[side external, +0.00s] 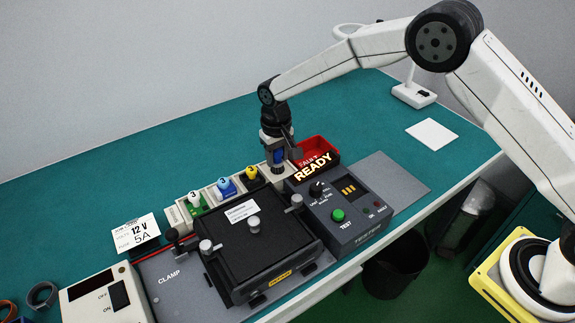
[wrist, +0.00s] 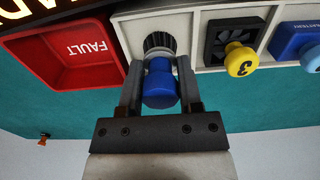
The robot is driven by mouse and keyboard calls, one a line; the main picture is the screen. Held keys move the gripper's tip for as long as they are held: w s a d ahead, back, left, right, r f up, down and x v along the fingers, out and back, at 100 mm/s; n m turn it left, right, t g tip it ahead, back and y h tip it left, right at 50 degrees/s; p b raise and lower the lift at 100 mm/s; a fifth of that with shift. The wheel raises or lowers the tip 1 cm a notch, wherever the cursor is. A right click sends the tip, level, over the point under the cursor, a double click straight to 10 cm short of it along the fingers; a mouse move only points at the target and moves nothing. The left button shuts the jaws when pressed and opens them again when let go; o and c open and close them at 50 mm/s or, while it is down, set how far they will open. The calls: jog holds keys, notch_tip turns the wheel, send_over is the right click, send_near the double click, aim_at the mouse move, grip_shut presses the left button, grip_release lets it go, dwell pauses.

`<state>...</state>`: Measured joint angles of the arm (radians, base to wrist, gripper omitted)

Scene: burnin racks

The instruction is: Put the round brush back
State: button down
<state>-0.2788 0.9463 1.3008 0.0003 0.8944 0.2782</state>
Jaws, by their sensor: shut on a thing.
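The round brush shows in the wrist view as a blue handle (wrist: 160,88) with dark bristles above it (wrist: 158,42). My gripper (wrist: 158,72) is shut on the blue handle. The bristle end is at a pale compartment of the tool rack (wrist: 188,22), at the rack's end beside the red bin. I cannot tell how deep the bristles sit in that compartment. In the side view my gripper (side external: 277,150) points down at the rack's right end, and a bit of the blue handle (side external: 279,156) shows between the fingers.
The red FAULT bin (side external: 318,147) adjoins the rack end. Yellow, blue and white numbered knobs (side external: 250,171) stand in the other compartments. The tester (side external: 345,205) with its lit READY sign and the black clamp fixture (side external: 262,245) lie in front.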

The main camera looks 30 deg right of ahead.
aim_at(278, 150)
jog(key=shift+c, duration=1.4)
grip_release()
jog(key=shift+f, duration=0.1)
notch_tip(278, 150, up, 12)
jog(key=shift+r, duration=0.2)
jog(key=shift+s+d, duration=0.1)
jog(key=s+d+f+t, duration=0.1)
jog(key=s+d+f, duration=0.1)
jog(key=s+d, duration=0.5)
jog(key=s+d+f+t, duration=0.1)
jog(key=s+d, duration=0.7)
jog(key=s, duration=1)
jog(key=shift+s+f+t, duration=0.25)
jog(key=shift+f+t, duration=0.05)
jog(key=shift+f, duration=0.3)
jog(key=shift+d, duration=0.1)
